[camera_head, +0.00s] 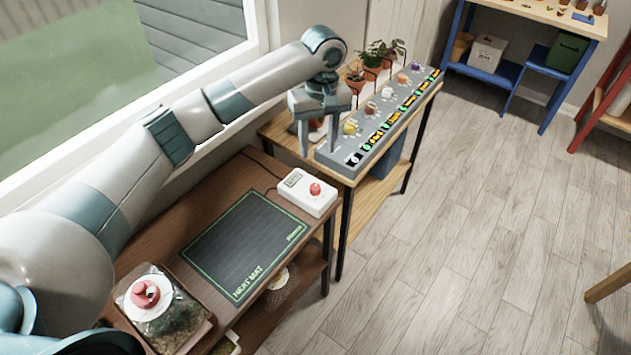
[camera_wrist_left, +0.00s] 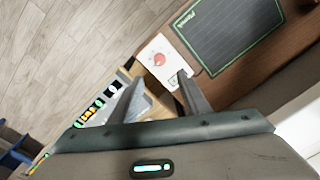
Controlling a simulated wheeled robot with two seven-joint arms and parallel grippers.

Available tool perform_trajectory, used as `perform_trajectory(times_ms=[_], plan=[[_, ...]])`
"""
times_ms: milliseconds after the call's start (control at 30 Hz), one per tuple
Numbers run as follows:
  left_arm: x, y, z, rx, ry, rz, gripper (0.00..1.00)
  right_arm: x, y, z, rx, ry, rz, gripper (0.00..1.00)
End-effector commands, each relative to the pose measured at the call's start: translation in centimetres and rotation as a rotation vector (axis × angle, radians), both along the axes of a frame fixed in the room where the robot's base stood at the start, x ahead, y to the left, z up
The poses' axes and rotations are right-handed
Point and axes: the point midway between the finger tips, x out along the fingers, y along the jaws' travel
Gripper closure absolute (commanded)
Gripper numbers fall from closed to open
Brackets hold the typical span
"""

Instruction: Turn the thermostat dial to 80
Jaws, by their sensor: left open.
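The thermostat is a white box (camera_head: 297,195) with a red dial (camera_head: 315,188) and a small display (camera_head: 292,178). It sits at the far right corner of the brown bench. I cannot read the display. My left gripper (camera_head: 317,152) is open and empty, pointing down, beyond the thermostat and above the near end of the grey panel. In the left wrist view, the white box (camera_wrist_left: 148,49) and the red dial (camera_wrist_left: 160,59) show just past the fingertips of my gripper (camera_wrist_left: 160,77). The fingers are apart from the dial. My right gripper is not in view.
A black heat mat (camera_head: 245,243) lies on the brown bench (camera_head: 170,243). A glass terrarium with a red-knobbed lid (camera_head: 145,295) stands at its near end. The grey panel (camera_head: 372,140) carries several coloured knobs, with potted plants (camera_head: 373,58) behind. The floor at right is mostly clear.

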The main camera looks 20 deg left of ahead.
Motion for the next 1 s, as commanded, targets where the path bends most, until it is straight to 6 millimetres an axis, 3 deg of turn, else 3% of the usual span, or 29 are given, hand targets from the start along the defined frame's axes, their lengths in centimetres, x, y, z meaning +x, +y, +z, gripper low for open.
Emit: perform_trajectory(times_ms=[600, 800, 1000], plan=[[-0.3, 0.4, -10.8, 0.002, 0.001, 0.002, 0.57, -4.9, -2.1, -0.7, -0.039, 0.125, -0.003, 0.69], [-0.3, 0.5, -13.1, 0.001, -0.001, 0.001, 0.57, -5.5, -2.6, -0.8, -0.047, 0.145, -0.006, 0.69], [-0.3, 0.5, -14.0, 0.001, -0.002, 0.0, 0.57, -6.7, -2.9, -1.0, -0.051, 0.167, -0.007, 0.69]])
